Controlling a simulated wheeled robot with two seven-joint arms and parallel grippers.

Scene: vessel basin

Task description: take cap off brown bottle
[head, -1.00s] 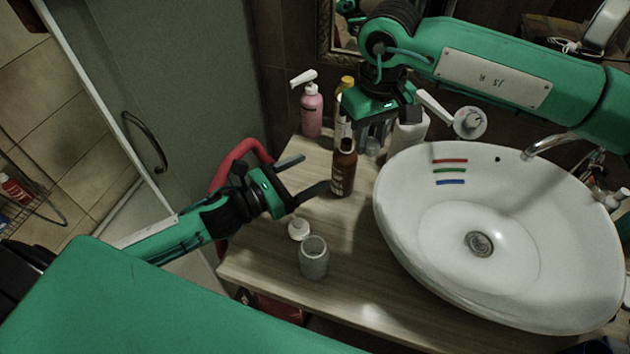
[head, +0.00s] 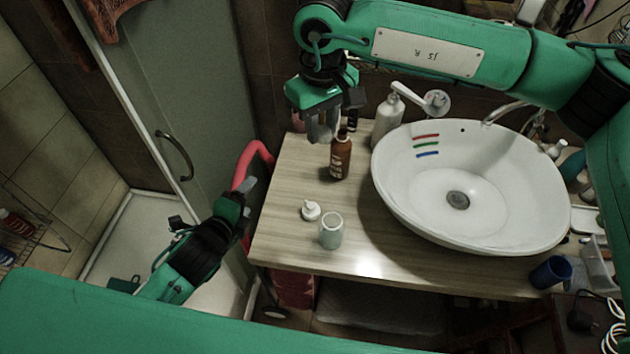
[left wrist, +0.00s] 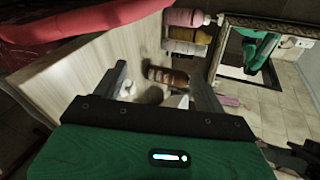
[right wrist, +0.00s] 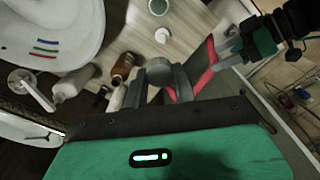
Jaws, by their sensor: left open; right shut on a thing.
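The brown bottle (head: 340,158) stands upright on the wooden counter, left of the basin; its dark narrow neck shows at the top. My right gripper (head: 323,128) hangs just left of and behind the bottle's neck, apart from its body. The bottle also shows in the right wrist view (right wrist: 122,68), left of the fingers. My left gripper (head: 247,194) is open and empty, off the counter's left edge. The left wrist view shows the bottle (left wrist: 168,76) beyond its spread fingers.
A white pump top (head: 311,211) and a glass jar (head: 331,231) stand at the counter's front left. The basin (head: 470,190) fills the right side. A white pump bottle (head: 387,120) stands behind. A red curved thing (head: 251,163) is beside the counter's left edge.

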